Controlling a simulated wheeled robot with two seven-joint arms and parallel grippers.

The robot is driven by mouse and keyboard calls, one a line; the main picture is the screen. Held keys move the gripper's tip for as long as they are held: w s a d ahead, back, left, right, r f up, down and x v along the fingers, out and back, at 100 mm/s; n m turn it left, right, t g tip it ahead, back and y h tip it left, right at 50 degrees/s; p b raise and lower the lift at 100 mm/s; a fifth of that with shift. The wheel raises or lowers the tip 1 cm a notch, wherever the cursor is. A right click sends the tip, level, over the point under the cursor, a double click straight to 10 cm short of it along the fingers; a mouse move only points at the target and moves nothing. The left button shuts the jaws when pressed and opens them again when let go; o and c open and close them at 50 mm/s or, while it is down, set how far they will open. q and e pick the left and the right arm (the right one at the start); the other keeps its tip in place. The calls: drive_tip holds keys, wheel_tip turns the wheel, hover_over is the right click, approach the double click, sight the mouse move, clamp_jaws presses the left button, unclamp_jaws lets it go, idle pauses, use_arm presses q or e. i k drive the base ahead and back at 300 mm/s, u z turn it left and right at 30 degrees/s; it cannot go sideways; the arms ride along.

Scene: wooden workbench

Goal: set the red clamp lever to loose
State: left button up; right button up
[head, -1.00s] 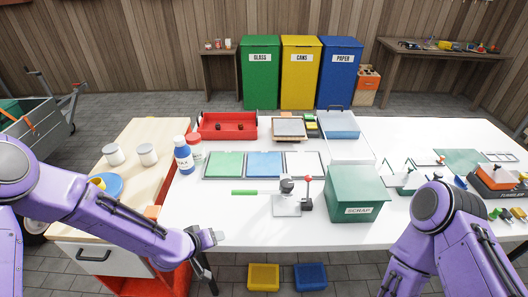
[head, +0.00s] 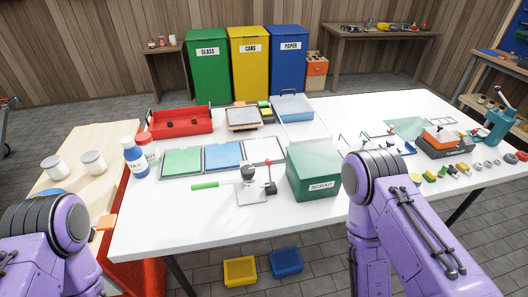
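The red clamp lever (head: 267,163) is a small red knob on a thin post with a dark base. It stands upright at the right side of a grey metal fixture (head: 250,195) on the white table, just left of the green scrap bin (head: 314,172). Whether the lever sits at loose or tight I cannot tell. Both my purple arms show in the lower corners, but neither gripper is in view. Nothing of mine touches the lever.
A green-handled strip (head: 205,186) lies left of the fixture. Green, blue and white trays (head: 182,162) lie behind it. Bottles (head: 135,158) stand at the left. The white table's front edge (head: 200,243) is clear. A tool station (head: 445,142) stands at the right.

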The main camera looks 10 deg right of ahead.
sight(268, 162)
drive_tip(key=z, duration=2.9)
drive_tip(key=k, duration=1.95)
drive_tip(key=u, duration=0.6)
